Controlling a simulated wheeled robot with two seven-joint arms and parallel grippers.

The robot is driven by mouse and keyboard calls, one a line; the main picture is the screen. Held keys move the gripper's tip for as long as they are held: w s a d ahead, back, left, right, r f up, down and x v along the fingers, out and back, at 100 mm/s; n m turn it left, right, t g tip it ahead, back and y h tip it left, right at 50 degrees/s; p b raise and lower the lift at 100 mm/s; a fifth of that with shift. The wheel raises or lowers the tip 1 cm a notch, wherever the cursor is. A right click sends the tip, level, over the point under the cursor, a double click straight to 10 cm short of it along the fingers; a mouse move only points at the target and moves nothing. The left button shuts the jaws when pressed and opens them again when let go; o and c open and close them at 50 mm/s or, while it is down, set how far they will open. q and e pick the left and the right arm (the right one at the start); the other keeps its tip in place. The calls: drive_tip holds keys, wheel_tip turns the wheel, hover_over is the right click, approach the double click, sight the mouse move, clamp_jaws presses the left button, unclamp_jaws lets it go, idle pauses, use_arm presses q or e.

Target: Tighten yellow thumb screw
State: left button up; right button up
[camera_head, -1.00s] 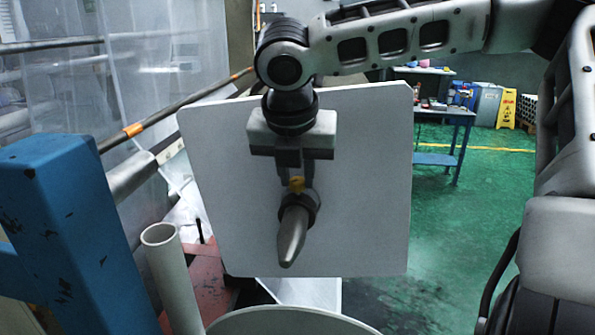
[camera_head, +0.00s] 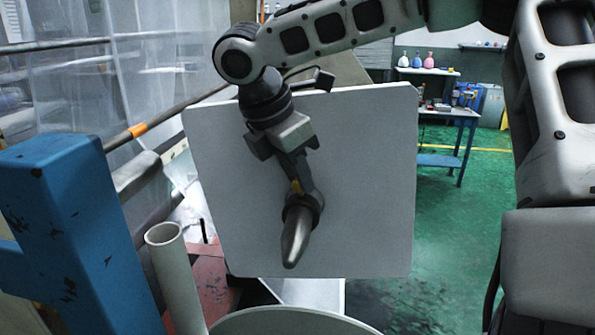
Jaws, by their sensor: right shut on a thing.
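The yellow thumb screw (camera_head: 296,187) sits on top of a dark collar (camera_head: 304,207) around a grey, pointed nozzle-like part (camera_head: 295,240). This part stands in front of a flat light-grey panel (camera_head: 370,180). My right gripper (camera_head: 297,181) comes down from above, tilted, with its fingers shut on the yellow thumb screw. The fingers hide much of the screw. My left gripper is not in view.
A blue post (camera_head: 75,220) with chipped paint stands close at left. A pale tube (camera_head: 170,270) rises beside it, and a round light-coloured rim (camera_head: 290,322) lies at the bottom. A blue workbench (camera_head: 447,112) stands far back right on open green floor.

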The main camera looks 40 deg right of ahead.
drive_tip(key=shift+m, duration=0.5)
drive_tip(key=o, duration=1)
